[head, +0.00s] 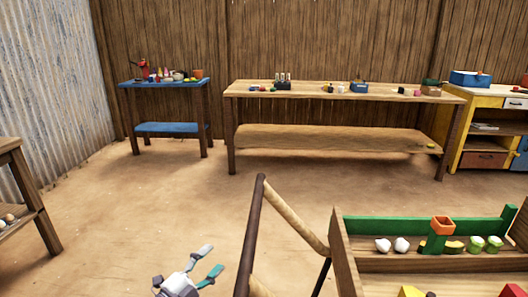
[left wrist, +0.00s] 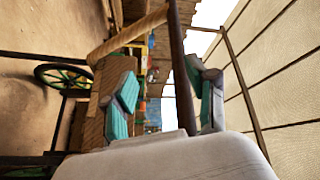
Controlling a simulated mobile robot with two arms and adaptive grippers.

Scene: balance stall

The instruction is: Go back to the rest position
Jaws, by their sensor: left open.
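My left gripper (head: 207,264) is low in the head view, left of the dark wooden post. Its grey and teal fingers are spread apart with nothing between them. In the left wrist view my left gripper (left wrist: 165,95) also shows open and empty, with a wooden bar crossing beyond the fingers. My right gripper is not in either view.
A wooden cart (head: 345,260) with a handle frame (head: 295,218) stands close on the right, holding white, green and orange items. A long wooden table (head: 340,92), a blue table (head: 165,83) and a yellow cabinet (head: 470,125) line the back wall. Dirt floor (head: 130,205) is clear at left.

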